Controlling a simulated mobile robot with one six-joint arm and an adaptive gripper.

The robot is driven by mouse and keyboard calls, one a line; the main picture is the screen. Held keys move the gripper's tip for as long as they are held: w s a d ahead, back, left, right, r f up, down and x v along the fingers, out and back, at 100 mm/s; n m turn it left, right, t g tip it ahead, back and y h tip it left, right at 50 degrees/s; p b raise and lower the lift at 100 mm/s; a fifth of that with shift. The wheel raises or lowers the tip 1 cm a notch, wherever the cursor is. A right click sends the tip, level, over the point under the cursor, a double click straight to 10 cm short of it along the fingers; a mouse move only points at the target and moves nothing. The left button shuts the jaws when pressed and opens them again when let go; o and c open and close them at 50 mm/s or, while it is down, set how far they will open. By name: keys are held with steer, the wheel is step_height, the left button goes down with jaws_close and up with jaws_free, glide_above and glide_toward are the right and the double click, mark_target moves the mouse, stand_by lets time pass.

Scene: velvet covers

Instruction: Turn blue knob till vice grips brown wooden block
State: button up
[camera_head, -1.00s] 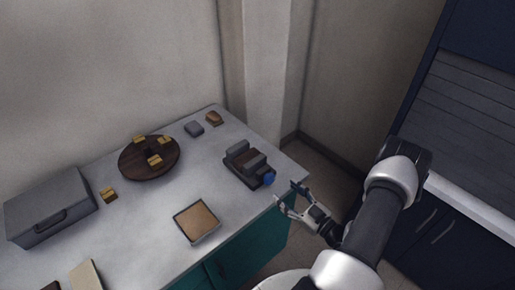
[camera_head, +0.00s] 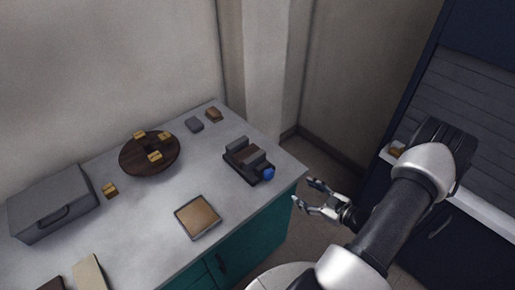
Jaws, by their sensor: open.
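The dark vice (camera_head: 236,169) stands near the right end of the grey table, with two grey jaws. A brown wooden block (camera_head: 244,156) appears between the jaws; at this size I cannot tell whether both jaws touch it. The blue knob (camera_head: 268,174) is on the vice's near right end, facing the table's edge. My gripper (camera_head: 306,193) is open and empty, to the right of the knob and apart from it, beyond the table's right edge in the picture.
A framed brown tray (camera_head: 180,224) lies in front of the vice. A round dark board (camera_head: 132,164) with yellow blocks, a grey case (camera_head: 50,204) and small blocks (camera_head: 214,115) are farther left or back. A dark cabinet and pale counter stand right.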

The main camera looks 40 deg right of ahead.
steer(key=w+d+r+g+h, duration=0.3)
steer(key=w+d+r+g, duration=0.1)
steer(key=w+r, duration=0.35)
steer(key=w+a+r+g+h+b, duration=0.1)
steer(key=w+a+r+g+h, duration=0.2)
steer(key=r, duration=0.6)
steer(key=s+a+r+m, duration=0.2)
steer(key=a+r, duration=0.4)
steer(key=a, duration=0.3)
steer(key=s+a+r+m+g+b, duration=0.1)
steer(key=s+a+r+m, duration=0.1)
steer(key=a+r, duration=0.3)
steer(key=shift+s+a+r+y, duration=0.35)
steer(key=shift+s+a, duration=0.35)
steer(key=shift+a, duration=1.5)
steer(key=shift+w+d, duration=0.1)
